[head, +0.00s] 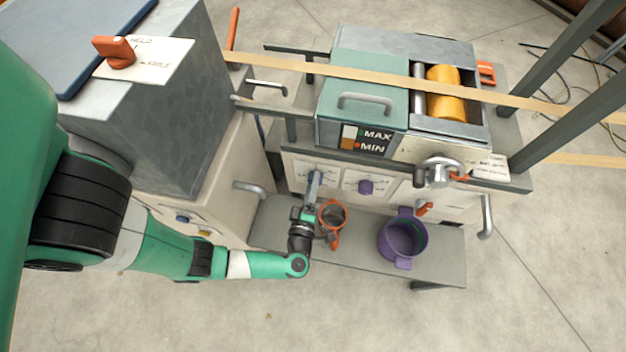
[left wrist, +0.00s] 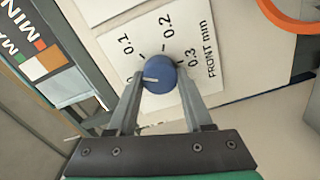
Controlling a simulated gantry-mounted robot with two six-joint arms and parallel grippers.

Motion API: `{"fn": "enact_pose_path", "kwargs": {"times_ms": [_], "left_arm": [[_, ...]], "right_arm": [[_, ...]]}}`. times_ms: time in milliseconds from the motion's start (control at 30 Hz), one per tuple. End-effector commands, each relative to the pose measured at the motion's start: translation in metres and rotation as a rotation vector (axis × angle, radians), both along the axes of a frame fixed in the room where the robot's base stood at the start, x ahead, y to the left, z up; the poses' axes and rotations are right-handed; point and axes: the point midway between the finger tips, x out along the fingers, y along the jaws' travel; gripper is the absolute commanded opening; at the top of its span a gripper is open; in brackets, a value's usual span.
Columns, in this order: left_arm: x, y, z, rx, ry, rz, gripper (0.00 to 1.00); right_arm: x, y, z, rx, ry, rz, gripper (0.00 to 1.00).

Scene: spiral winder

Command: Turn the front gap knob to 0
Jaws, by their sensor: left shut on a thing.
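The front gap knob (left wrist: 160,76) is round and blue with a white pointer line. It sits on a white dial plate (left wrist: 113,12) marked 0.1, 0.2, 0.3 and FRONT mm, with a partly hidden 0 at the left. The pointer line points left, toward the 0 mark. My left gripper (left wrist: 163,88) is shut on the knob, with one finger on each side. In the head view my left gripper (head: 313,188) is at the machine's front panel and mostly covers this knob. My right gripper is not in view.
A purple knob (head: 366,187) is on the plate to the right. An orange-rimmed cup (head: 333,213) and a purple pot (head: 402,238) stand on the grey shelf (head: 440,270) below. A metal crank (head: 438,172) juts out at the right. A MAX/MIN panel (head: 372,141) is above.

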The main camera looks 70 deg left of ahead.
Motion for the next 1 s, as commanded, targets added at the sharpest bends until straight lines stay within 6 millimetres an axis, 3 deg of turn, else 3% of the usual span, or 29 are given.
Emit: {"fn": "enact_pose_path", "kwargs": {"times_ms": [500,1000], "left_arm": [[0.0,0.0,-0.003,-0.2,-0.375,-0.002,0.0],[0.0,0.0,-0.002,-0.264,-0.496,-0.001,0.0]], "right_arm": [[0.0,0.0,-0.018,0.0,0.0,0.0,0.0],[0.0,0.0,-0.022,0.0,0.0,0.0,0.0]]}}
